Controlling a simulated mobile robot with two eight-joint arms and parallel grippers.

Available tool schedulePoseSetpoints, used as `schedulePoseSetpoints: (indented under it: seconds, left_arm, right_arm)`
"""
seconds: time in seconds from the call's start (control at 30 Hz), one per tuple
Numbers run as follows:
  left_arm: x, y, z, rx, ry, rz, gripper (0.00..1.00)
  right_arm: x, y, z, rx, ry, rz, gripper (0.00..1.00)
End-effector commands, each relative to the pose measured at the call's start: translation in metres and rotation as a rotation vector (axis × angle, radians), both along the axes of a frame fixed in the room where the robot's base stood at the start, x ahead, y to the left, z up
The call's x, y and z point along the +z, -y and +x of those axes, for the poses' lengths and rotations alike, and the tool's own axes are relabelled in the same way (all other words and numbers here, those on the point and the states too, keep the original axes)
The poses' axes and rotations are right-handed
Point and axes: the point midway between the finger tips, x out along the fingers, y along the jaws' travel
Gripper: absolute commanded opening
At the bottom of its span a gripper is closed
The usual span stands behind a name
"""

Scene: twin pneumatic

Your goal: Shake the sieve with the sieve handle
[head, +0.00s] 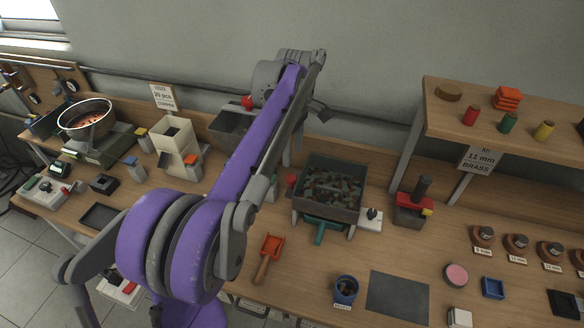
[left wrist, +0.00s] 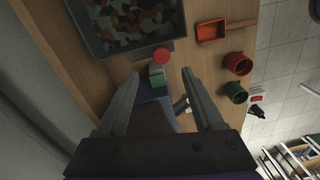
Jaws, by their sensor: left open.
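The sieve is a grey open box (head: 329,187) of mixed dark green and brown bits, on a stand on the bench. It also shows at the top of the left wrist view (left wrist: 128,22). A round red knob (head: 291,180) at the sieve's left side looks like the sieve handle. In the left wrist view the knob (left wrist: 161,55) lies ahead of my left gripper (left wrist: 161,73). The gripper is open, fingers apart and pointing towards the knob, with nothing clearly held. In the head view my purple arm hides most of this gripper. My right gripper is not seen.
A small green-and-grey block (left wrist: 157,75) sits beside the knob. A teal tray (head: 320,227) is under the sieve. An orange scoop (head: 270,248) lies in front. Red (left wrist: 238,63) and green (left wrist: 235,92) cups stand to the right in the wrist view.

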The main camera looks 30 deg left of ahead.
Motion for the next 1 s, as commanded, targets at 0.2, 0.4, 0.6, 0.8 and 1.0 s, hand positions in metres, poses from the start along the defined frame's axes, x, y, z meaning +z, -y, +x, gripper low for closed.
schedulePoseSetpoints:
  seconds: [0.2, 0.4, 0.6, 0.8, 1.0]
  left_arm:
    - [-0.044, 0.0, -0.003, 0.0, -0.001, 0.0, 0.69]
    - [-0.076, 0.001, -0.004, 0.0, -0.001, 0.0, 0.69]
    - [-0.091, 0.001, -0.005, 0.0, 0.0, 0.0, 0.69]
    - [-0.092, 0.001, -0.005, 0.0, 0.0, 0.0, 0.69]
    - [-0.092, 0.001, -0.005, 0.0, 0.0, 0.0, 0.49]
  right_arm:
    - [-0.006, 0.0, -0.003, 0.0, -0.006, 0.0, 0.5]
    - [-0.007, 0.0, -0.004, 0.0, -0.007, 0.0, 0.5]
    - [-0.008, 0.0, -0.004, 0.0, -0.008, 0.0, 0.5]
    - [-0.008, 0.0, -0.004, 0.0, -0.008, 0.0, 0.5]
    - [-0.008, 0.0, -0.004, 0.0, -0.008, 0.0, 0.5]
